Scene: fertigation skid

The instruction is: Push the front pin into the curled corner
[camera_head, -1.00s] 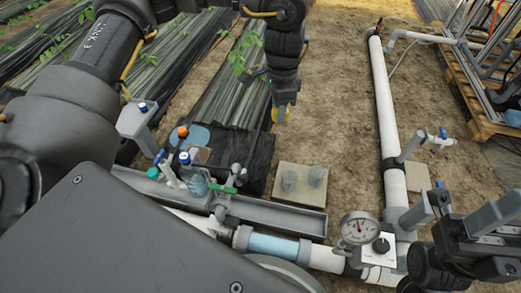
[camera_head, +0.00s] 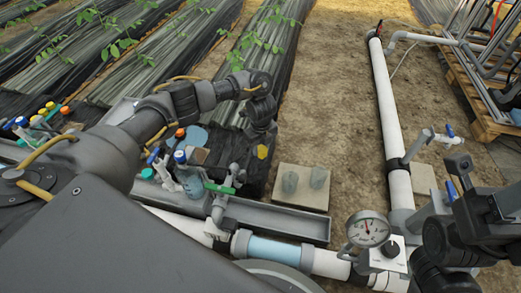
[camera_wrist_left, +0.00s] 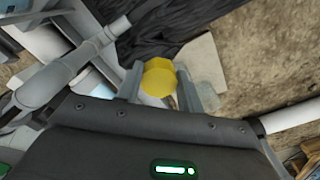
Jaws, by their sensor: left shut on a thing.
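My left gripper (camera_head: 262,140) is shut on the yellow hexagonal head (camera_head: 262,152) of what looks like the front pin. In the left wrist view this yellow head (camera_wrist_left: 158,80) sits between the two grey fingers of the left gripper (camera_wrist_left: 158,88); its shaft is hidden. The gripper is at the right edge of the black film (camera_head: 258,172), whose wrinkled surface also shows beyond the fingers in the wrist view (camera_wrist_left: 175,28). I cannot tell whether the pin touches the film or which part is the curled corner. My right gripper (camera_head: 445,205) is at the lower right, its opening unclear.
A pressure gauge (camera_head: 368,230) and white pipe (camera_head: 388,100) stand right. Bare soil lies beyond.

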